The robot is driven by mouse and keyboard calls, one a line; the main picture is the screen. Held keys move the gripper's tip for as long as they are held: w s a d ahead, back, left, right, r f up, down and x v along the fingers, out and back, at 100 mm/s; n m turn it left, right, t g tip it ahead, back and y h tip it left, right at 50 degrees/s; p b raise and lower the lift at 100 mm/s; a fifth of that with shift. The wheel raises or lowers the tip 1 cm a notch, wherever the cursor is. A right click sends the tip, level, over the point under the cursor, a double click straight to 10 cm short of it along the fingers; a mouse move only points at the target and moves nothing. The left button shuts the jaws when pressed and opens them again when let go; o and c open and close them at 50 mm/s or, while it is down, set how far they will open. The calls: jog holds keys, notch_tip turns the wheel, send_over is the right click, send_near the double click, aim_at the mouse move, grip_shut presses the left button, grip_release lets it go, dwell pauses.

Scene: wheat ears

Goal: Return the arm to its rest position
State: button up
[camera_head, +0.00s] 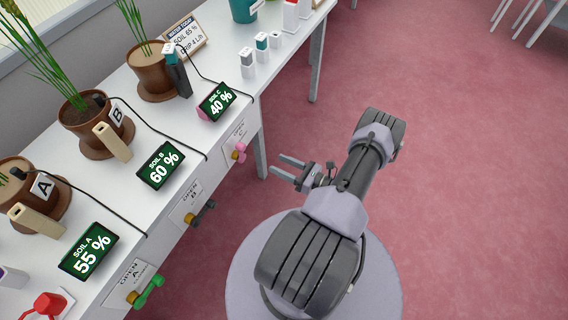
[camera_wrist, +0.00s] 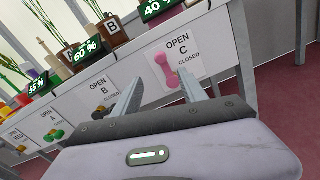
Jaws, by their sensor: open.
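My gripper (camera_head: 290,170) is open and empty. In the head view it is held over the red floor, to the right of the white table's front edge, with its fingers pointing left toward the table. My arm is bent, with its links above my round base. In the wrist view my gripper (camera_wrist: 158,92) has its two fingers apart, facing the table front. The pink valve handle C (camera_wrist: 166,70) shows beyond and between the fingertips, apart from them. It also shows in the head view (camera_head: 239,152).
The white table (camera_head: 216,132) bears several potted plants and the displays soil A (camera_head: 88,250), soil B (camera_head: 161,165) and soil C (camera_head: 216,101). The grey valve B (camera_head: 203,212) and green valve A (camera_head: 149,291) stick out of its front. The floor (camera_head: 470,170) at right is clear.

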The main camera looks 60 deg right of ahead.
jog(key=shift+s, duration=0.55)
jog(key=w+a+r+n+g+y, duration=0.35)
jog(key=w+r+n, duration=0.2)
jog(key=r, duration=0.25)
jog(key=w+a+r+n+g+y, duration=0.35)
jog(key=r+n+y, duration=0.2)
jog(key=r, duration=0.25)
jog(key=w+a+r+n+g, duration=0.3)
jog(key=a+r+n+g, duration=0.45)
jog(key=a+r, duration=0.35)
jog(key=s+a+r+n+t+h, duration=0.1)
jog(key=s+a+r+n+h, duration=0.3)
jog(key=s+a+r+n, duration=0.2)
jog(key=s+a+r+n+t+h, duration=0.1)
jog(key=s+a+r+n+h, duration=0.3)
jog(key=s+a+r+n, duration=0.3)
jog(key=a+r+n, duration=0.2)
jog(key=a, duration=0.2)
jog(key=shift+a+r+h, duration=0.25)
jog(key=shift+r+h, duration=0.05)
jog(key=shift+r, duration=0.05)
